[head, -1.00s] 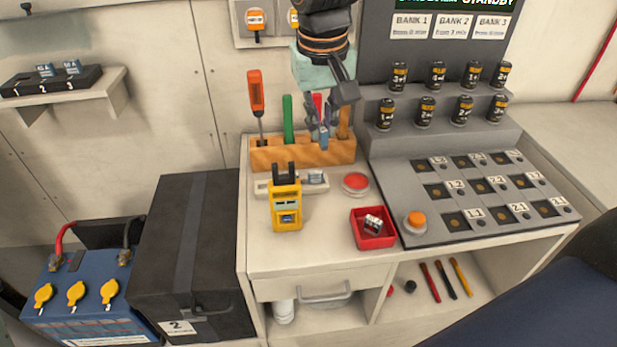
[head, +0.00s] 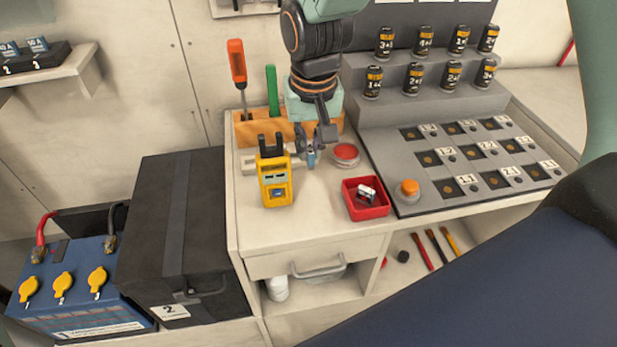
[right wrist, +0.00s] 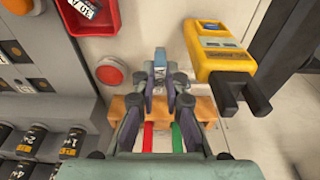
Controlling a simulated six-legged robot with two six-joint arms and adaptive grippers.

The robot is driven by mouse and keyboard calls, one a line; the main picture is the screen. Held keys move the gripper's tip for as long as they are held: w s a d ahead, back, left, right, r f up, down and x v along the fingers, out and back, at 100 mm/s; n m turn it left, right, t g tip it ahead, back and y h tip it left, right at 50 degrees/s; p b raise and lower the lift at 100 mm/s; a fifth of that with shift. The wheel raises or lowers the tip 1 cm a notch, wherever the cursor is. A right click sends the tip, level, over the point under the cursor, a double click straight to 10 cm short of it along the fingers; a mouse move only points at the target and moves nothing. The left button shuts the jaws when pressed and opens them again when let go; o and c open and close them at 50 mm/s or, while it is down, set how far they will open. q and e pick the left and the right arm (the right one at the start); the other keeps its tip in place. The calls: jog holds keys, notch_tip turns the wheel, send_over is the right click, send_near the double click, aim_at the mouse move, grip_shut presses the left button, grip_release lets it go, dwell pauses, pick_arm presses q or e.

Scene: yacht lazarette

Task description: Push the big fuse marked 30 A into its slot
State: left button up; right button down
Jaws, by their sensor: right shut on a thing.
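My right gripper (head: 313,148) is shut on a small blue fuse (head: 311,159) over the bench. The fuse also shows between the fingertips in the right wrist view (right wrist: 160,57); its marking is not readable. I cannot tell whether it touches the pale holder (head: 249,160) beside it. Another fuse (head: 366,193) lies in the red tray (head: 378,211); its cut-off label in the right wrist view (right wrist: 88,7) looks like 30 A. The black fuse block (head: 40,62) is on the left shelf, with blue fuses (head: 37,45) at 2 and 3; position 1 is outside the picture. My left gripper is not in view.
A yellow tester (head: 274,183) stands close left of the gripper. A wooden tool rack (head: 262,133) is behind, a red button (head: 345,154) to the right. A grey panel (head: 420,190) holds several sockets.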

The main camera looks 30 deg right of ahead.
aim_at(309, 152)
notch_tip(309, 152, down, 4)
jog(key=shift+a+r+b, duration=0.1)
jog(key=shift+a+b, duration=0.05)
jog(key=shift+b, duration=0.15)
notch_tip(309, 152, down, 4)
jog(key=shift+s+r+b, duration=0.1)
jog(key=shift+r+b, duration=0.15)
jog(key=shift+b, duration=0.1)
jog(key=shift+f, duration=0.3)
jog(key=c, duration=1.7)
grip_release()
jog(key=shift+f, duration=0.15)
